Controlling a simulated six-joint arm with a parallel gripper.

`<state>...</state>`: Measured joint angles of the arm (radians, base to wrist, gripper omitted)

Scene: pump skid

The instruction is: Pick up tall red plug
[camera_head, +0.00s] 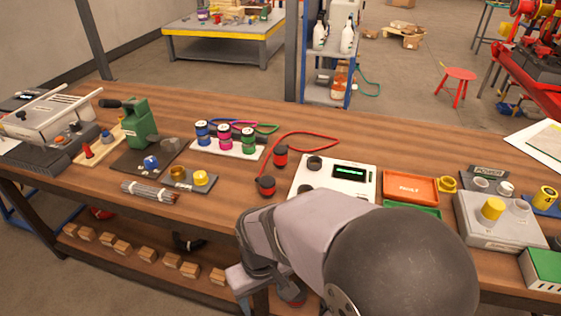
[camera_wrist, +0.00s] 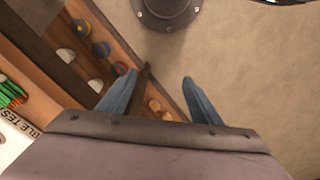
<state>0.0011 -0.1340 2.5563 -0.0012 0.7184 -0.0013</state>
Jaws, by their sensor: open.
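A red upright plug (camera_head: 88,151) stands on a small light wooden board (camera_head: 80,158) at the left of the bench in the head view. It is small and slim there, and I take it for the tall red plug. A grey-blue plug (camera_head: 107,137) and an orange one share the board. My gripper (camera_wrist: 158,78) is open and empty in the wrist view, with bare floor and a shelf edge beyond its fingers. It is well to the right of the red plug. I cannot make out the red plug in the wrist view.
A green device (camera_head: 142,122) stands just right of the plug board, and a grey box (camera_head: 45,118) stands left of it. Bench wood between the items is bare.

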